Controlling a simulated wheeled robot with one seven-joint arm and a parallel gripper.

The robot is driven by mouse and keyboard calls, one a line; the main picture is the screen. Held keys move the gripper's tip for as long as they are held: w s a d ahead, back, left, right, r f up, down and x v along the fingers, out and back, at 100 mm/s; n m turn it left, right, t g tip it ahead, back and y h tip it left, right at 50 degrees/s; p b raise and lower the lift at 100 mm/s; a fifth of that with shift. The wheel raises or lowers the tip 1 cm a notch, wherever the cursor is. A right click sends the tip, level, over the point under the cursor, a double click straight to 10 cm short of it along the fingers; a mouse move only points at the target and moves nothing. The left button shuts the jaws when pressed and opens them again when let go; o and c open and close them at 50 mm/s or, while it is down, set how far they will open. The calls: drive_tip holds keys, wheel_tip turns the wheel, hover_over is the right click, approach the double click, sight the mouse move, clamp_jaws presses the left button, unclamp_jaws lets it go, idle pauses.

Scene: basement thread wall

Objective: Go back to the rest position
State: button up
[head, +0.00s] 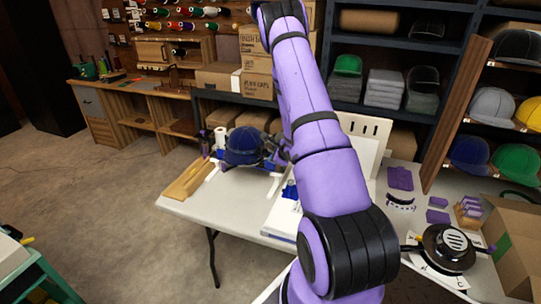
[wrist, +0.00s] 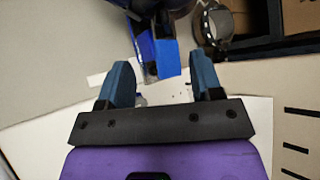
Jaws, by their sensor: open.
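My gripper (wrist: 161,72) is open, with its two blue-grey fingers spread apart and nothing held between them. Just beyond the fingertips in the wrist view is a bright blue part (wrist: 167,58) with dark pieces behind it; it looks apart from the fingers. In the head view my purple arm rises from the bottom right up past the top edge, and it hides part of the table; I cannot make out the gripper clearly there. A dark blue cap (head: 244,143) sits on a machine at the back of the white table (head: 232,208).
A black round device (head: 446,248), purple pieces (head: 400,178) and a cardboard box (head: 516,235) crowd the table's right side. A wooden board (head: 185,180) lies at its left end. Shelves with caps (head: 495,105) stand behind. The floor at left (head: 80,190) is mostly clear.

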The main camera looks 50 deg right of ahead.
drive_tip(key=shift+v, duration=1.3)
drive_tip(key=w+a+r+n+y, duration=0.3)
drive_tip(key=a+r+n+y, duration=0.15)
drive_tip(key=a+r, duration=0.55)
drive_tip(key=w+a+r+n+y, duration=0.2)
drive_tip(key=a+r+n+y, duration=0.25)
drive_tip(key=a+r, duration=0.55)
drive_tip(key=s+a+r+n+g+y, duration=0.1)
drive_tip(key=s+a+r+n+y, duration=0.15)
drive_tip(key=a+r+n, duration=0.4)
drive_tip(key=s+a+r+n+g+h, duration=0.25)
drive_tip(key=s+a+r+n, duration=0.35)
drive_tip(key=s, duration=0.4)
drive_tip(key=s+a+r+n+g+h, duration=0.1)
drive_tip(key=s+a+r+n+g, duration=0.3)
drive_tip(key=s+a, duration=0.55)
drive_tip(key=s+d+r+n+t+h, duration=0.2)
drive_tip(key=s+d+r+n+h, duration=0.1)
drive_tip(key=s, duration=0.6)
drive_tip(key=shift+s+d+n+h, duration=0.2)
drive_tip(key=shift+d+n+h, duration=0.35)
drive_tip(key=shift+h, duration=0.25)
